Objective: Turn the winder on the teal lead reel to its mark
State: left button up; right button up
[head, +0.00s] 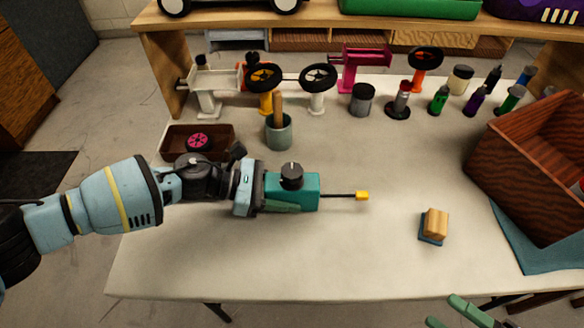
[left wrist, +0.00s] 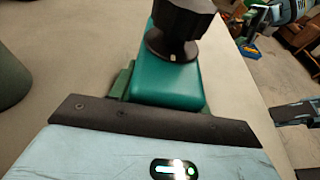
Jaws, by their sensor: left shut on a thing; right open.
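The teal lead reel (head: 308,186) is a small teal box on the table, with a thin dark lead ending in a yellow tip (head: 362,196) on its right. Its winder, a black knob (head: 291,174), stands on top. In the left wrist view the winder (left wrist: 178,30) shows a small pale mark low on its side; its top is cut off. My left gripper (head: 285,206) is shut on the reel's body (left wrist: 172,85), with a green finger along its near side. My right gripper (head: 462,316) is open and empty at the bottom right, partly out of frame, apart from the reel.
A wood block on a blue base (head: 434,226) lies right of the lead. A brown wooden crate (head: 535,150) stands on the right. A grey-green cup (head: 279,132), a brown tray (head: 228,148), wheels and bottles line the back. The front of the table is clear.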

jog(key=w+a+r+n+g+y, duration=0.1)
jog(key=w+a+r+n+y, duration=0.3)
jog(key=a+r+n, duration=0.65)
jog(key=n+t+h, duration=0.1)
jog(key=n+h, duration=0.3)
jog(key=n, duration=0.7)
send_near(299, 178)
jog(key=shift+w+f, duration=0.1)
jog(key=shift+f, duration=0.1)
jog(key=shift+w, duration=0.1)
jog(key=x, duration=1.1)
jog(key=shift+w+a+r, duration=0.2)
jog(key=shift+w+a, duration=0.05)
jog(key=shift+a, duration=0.1)
jog(key=c, duration=1)
jog(key=shift+t, duration=0.3)
